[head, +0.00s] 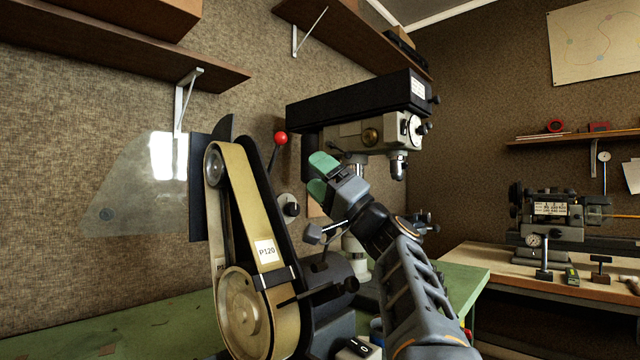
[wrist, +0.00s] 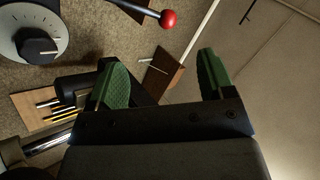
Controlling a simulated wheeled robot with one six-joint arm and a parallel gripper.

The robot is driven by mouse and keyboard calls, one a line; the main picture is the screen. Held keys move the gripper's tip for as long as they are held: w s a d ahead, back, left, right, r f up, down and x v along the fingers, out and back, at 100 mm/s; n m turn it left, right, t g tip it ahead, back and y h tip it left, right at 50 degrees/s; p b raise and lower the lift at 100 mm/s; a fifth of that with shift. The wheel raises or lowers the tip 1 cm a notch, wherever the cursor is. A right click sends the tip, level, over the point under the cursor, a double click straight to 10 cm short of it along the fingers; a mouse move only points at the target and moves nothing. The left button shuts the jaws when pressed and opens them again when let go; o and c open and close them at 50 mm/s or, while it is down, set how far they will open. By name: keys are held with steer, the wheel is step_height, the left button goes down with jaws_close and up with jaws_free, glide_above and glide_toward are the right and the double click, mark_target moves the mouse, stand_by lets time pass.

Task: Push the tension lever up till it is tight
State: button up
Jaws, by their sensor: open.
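The tension lever is a dark rod with a red ball knob (head: 281,138) at its tip, at the upper right of the belt sander (head: 243,250). The knob also shows at the top of the wrist view (wrist: 168,19), with its rod running off to the upper left. My gripper (head: 320,175), with green finger pads, is to the right of the knob and a little lower in the head view. Its fingers are apart and empty, and it does not touch the lever. In the wrist view the knob lies beyond the fingertips, between them. The lever's lower end is hidden in the head view.
A drill press (head: 365,115) stands close behind my gripper. A clear guard (head: 135,190) is left of the sander. A dial with a black knob (wrist: 38,45) is at the upper left of the wrist view. The green bench (head: 110,325) has free room at left.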

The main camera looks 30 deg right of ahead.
steer(key=shift+s+f, duration=0.1)
steer(key=shift+c, duration=0.6)
steer(key=d+r+p, duration=0.1)
steer(key=r+p, duration=0.3)
steer(key=s+r+h+p, duration=0.1)
steer(key=r+p, duration=0.3)
steer(key=d+r+m+h+p, duration=0.1)
steer(key=r+p, duration=0.2)
steer(key=p, duration=0.2)
steer(key=shift+s+d+r+t, duration=0.2)
steer(key=shift+d+r+t, duration=0.1)
steer(key=shift+r, duration=0.1)
steer(key=shift+c, duration=1.3)
step_height(320, 180, up, 4)
steer(key=d+m+g+h+p, duration=0.15)
steer(key=m+p, duration=0.25)
steer(key=p, duration=0.6)
steer(key=m+g+p, duration=0.6)
steer(key=m+p, duration=0.5)
steer(key=m, duration=1.1)
glide_toward(286, 139)
steer(key=p+x, duration=0.2)
steer(key=x, duration=0.9)
steer(key=shift+w+a, duration=0.1)
steer(key=shift+w, duration=0.2)
